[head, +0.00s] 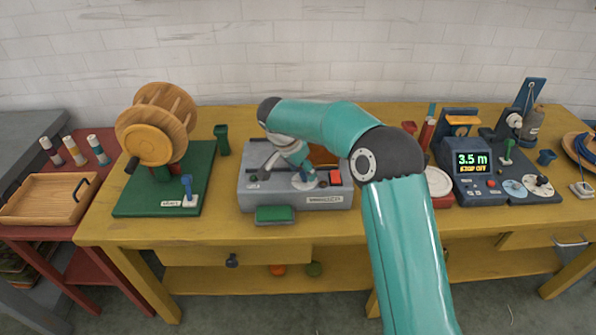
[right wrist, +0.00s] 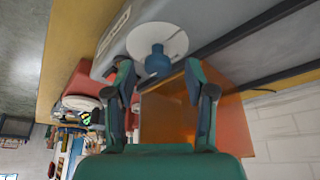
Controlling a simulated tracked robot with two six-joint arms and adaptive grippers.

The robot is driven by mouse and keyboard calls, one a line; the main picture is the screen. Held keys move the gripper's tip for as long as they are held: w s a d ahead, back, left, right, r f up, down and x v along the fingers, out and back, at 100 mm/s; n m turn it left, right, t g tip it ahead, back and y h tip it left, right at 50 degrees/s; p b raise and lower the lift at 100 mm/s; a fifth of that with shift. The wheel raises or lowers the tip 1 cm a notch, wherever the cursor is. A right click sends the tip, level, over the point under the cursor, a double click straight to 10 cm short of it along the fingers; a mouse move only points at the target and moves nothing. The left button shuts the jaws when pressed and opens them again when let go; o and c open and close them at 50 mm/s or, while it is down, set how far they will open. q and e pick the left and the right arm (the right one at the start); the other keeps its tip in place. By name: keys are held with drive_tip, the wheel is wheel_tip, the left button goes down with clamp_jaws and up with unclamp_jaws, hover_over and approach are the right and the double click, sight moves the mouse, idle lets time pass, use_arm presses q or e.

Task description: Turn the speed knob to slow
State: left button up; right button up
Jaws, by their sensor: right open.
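A blue knob (right wrist: 157,58) stands on a round white dial (right wrist: 146,38) in the right wrist view. The dial also shows on the top of the grey machine (head: 257,199) in the head view, where my gripper hides the knob. My right gripper (head: 303,172) is over the dial. In the right wrist view its open fingers (right wrist: 157,76) are on either side of the knob, with the knob near the fingertips. I cannot tell if they touch it. The dial's markings are not readable. My left gripper is not in view.
A red button (head: 336,177) sits just right of the dial, and a green pad (head: 275,214) lies at the machine's front. A wooden drum (head: 150,145) on a green base stands left. A dark blue meter (head: 472,178) reading 3.5 m stands right.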

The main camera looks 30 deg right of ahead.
drive_tip(key=shift+d+f, duration=0.1)
drive_tip(key=shift+f, duration=0.25)
